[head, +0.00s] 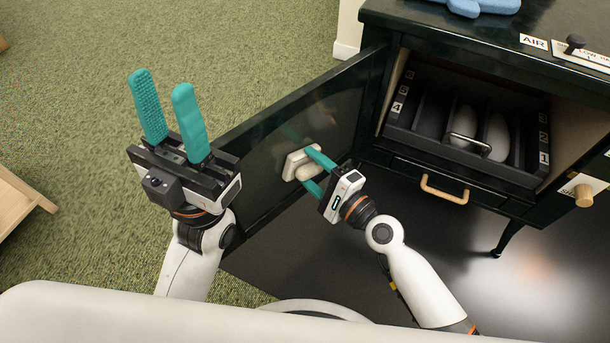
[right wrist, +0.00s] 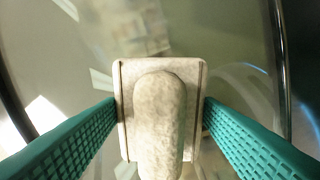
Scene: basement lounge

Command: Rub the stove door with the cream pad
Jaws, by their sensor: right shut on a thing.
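The stove door (head: 262,152) is dark, glossy and swung open to the left of the stove. The cream pad (head: 294,159) is a rectangular block with a rounded handle, held against the glass of the door. It fills the middle of the right wrist view (right wrist: 160,110). My right gripper (head: 317,173) is shut on the pad's handle, one teal finger on each side. Whether the pad fully touches the glass is hard to tell. My left gripper (head: 168,105) is open and empty, its teal fingers pointing up, left of the door.
The stove body (head: 480,40) stands at the right, its open chamber holding a dark rack (head: 430,118) with pale rounded pieces. A wooden handle (head: 444,190) sits below. A blue cloth-like object (head: 470,6) lies on top. A wooden piece (head: 18,200) is at far left.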

